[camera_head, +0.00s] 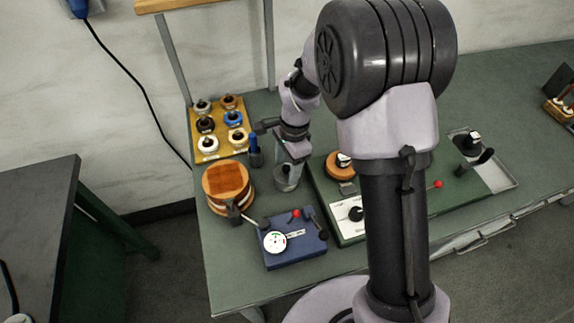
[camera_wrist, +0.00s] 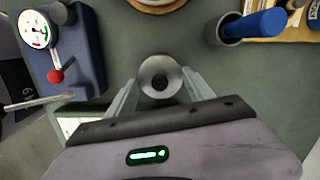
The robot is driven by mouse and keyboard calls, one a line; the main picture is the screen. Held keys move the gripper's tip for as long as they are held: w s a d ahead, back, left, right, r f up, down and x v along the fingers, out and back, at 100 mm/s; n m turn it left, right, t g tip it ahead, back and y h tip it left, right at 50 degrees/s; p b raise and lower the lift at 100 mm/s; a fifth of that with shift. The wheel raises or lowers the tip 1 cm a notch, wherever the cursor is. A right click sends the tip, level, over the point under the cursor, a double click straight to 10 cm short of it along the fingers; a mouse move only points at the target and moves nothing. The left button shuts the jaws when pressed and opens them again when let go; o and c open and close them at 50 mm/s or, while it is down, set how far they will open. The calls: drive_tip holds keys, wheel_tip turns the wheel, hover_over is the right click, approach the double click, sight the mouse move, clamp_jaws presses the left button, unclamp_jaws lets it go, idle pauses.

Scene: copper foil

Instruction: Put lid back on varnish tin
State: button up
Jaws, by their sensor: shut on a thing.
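My gripper (camera_head: 290,162) points down over the left part of the green bench, right above a small grey tin (camera_head: 286,182).
A blue box with a dial (camera_head: 290,242) stands in front. A wooden-topped round drum (camera_head: 228,184) is at left, and a cup with a blue-handled tool (camera_head: 255,158) behind. A yellow rack of spools (camera_head: 220,115) is at back left. A green board (camera_head: 325,195) lies close right.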

drive_tip(key=o, duration=1.7)
wheel_tip(320, 180, up, 7)
drive_tip(key=p, duration=0.5)
drive_tip(key=shift+r, duration=0.1)
clamp_jaws()
drive_tip(key=shift+f, duration=0.25)
idle(0.5)
drive_tip(key=shift+f+b, duration=1.65)
drive_tip(key=shift+f, duration=0.5)
drive_tip(key=shift+r, duration=0.15)
